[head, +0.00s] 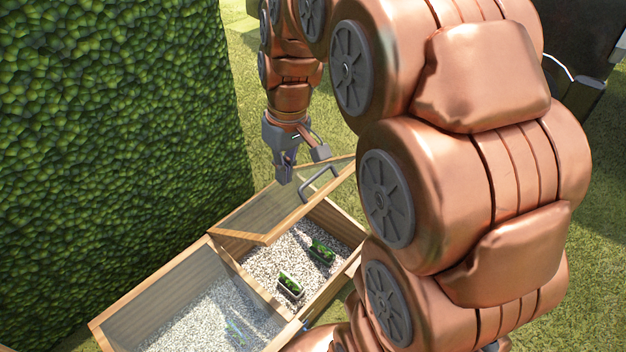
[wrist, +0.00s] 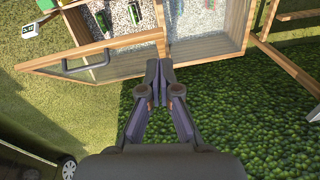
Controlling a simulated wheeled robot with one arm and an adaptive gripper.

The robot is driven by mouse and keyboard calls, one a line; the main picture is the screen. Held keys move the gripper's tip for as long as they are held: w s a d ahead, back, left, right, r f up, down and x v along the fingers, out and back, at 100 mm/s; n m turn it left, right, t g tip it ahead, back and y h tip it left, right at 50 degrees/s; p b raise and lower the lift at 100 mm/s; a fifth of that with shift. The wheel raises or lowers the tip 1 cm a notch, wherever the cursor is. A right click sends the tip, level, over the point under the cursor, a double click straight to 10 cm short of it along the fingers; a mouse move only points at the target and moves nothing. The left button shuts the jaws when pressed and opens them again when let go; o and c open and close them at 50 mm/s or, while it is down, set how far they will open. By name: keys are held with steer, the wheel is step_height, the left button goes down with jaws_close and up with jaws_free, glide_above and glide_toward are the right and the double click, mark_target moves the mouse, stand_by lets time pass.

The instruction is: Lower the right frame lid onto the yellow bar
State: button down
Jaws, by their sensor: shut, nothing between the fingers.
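The right frame lid (head: 268,239), a glass pane in a wooden frame, is raised at a tilt over the right part of the box, with a dark handle (head: 320,182) on it. In the wrist view the lid (wrist: 118,49) and its handle (wrist: 85,65) lie left of the fingers. My gripper (head: 285,179) is above the lid, left of the handle and apart from it. In the wrist view my gripper (wrist: 160,68) is shut and empty, its tips close to the lid's corner in the picture; I cannot tell if they touch. I cannot make out a yellow bar.
The left part is under a glass pane (head: 160,290). A tall green hedge (head: 110,130) stands close on the left. Grass (head: 255,135) lies open behind the box.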

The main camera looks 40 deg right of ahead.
steer(key=w+d+f+t+b, duration=0.2)
steer(key=w+d+f+b, duration=0.4)
steer(key=w+d, duration=0.45)
steer(key=n+b, duration=0.2)
steer(key=b, duration=0.2)
glide_above(314, 176)
steer(key=s+x, duration=0.1)
steer(key=x, duration=0.3)
steer(key=shift+t, duration=0.4)
steer(key=f, duration=1.2)
steer(key=shift+w+d+f, duration=0.15)
steer(key=shift+w+f, duration=0.05)
steer(key=shift+w, duration=0.15)
steer(key=shift+s+f, duration=0.2)
steer(key=shift+f, duration=0.15)
steer(key=shift+d+f+b, duration=0.1)
steer(key=shift+b, duration=0.25)
